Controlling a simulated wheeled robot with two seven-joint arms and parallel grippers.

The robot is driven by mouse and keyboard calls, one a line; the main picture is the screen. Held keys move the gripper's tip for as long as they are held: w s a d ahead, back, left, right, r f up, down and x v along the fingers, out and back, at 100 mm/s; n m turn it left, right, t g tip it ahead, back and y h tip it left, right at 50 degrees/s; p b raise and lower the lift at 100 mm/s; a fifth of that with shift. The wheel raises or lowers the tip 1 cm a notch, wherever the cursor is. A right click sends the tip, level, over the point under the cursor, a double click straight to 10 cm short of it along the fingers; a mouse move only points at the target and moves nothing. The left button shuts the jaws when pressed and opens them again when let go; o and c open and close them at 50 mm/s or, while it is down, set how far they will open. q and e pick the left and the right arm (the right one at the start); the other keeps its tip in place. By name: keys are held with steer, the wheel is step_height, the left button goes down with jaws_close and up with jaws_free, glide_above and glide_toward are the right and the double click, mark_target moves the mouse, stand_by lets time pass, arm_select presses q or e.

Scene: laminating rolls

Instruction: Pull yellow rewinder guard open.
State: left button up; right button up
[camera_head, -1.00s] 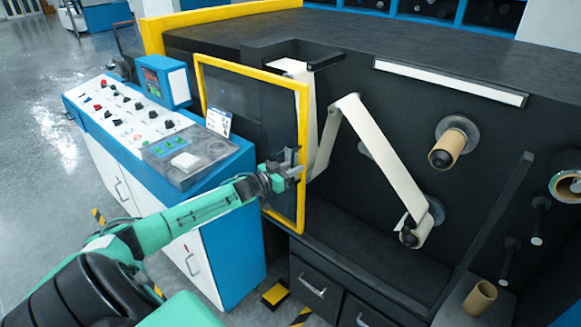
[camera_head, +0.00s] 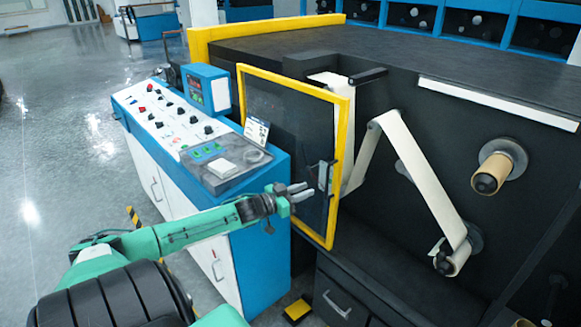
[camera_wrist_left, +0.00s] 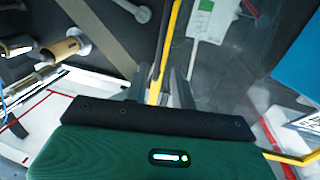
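The yellow-framed rewinder guard (camera_head: 341,150) has a dark see-through panel and stands upright at the front of the black machine, angled out from it, with the paper web uncovered to its right. Its grey handle (camera_head: 325,177) is on the panel near the right frame edge. My right gripper is not in view.
The blue and white control console (camera_head: 190,135) stands close behind and left of my left arm. The white web (camera_head: 410,165) and a cardboard core (camera_head: 497,168) are on the machine face to the right. A drawer (camera_head: 340,300) sits below.

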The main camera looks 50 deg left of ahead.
arm_select(q)
steer(key=shift+s+a, duration=0.2)
steer(key=shift+s, duration=0.85)
steer(key=shift+s+a, duration=0.2)
steer(key=shift+s, duration=0.8)
steer(key=s+a+f+n+g+y, duration=0.15)
steer(key=s+f, duration=0.25)
steer(key=f, duration=0.6)
steer(key=s+a+f+g+y, duration=0.15)
steer(key=s+f, duration=0.25)
steer(key=f, duration=0.6)
steer(key=s+f+n+g+y, duration=0.1)
steer(key=s+f+g+y, duration=0.15)
steer(key=f, duration=0.85)
steer(key=s+d+f+g, duration=0.2)
steer(key=s+d+f, duration=0.2)
steer(key=s+f, duration=0.4)
steer(key=s+d+f+g, duration=0.3)
steer(key=s+d+f, duration=0.3)
steer(key=f, duration=0.5)
steer(key=s+d+f+m+g, duration=0.1)
steer(key=s+d+f+g, duration=0.1)
steer(key=s+d+f, duration=0.2)
steer(key=s+d+f+m+g+h, duration=0.1)
steer(key=s+d+f, duration=0.4)
steer(key=s+d, duration=0.6)
steer(key=s+d+f+m+g+h, duration=0.1)
steer(key=s+d+f+g, duration=0.2)
steer(key=s+d, duration=0.5)
steer(key=shift+f, duration=0.8)
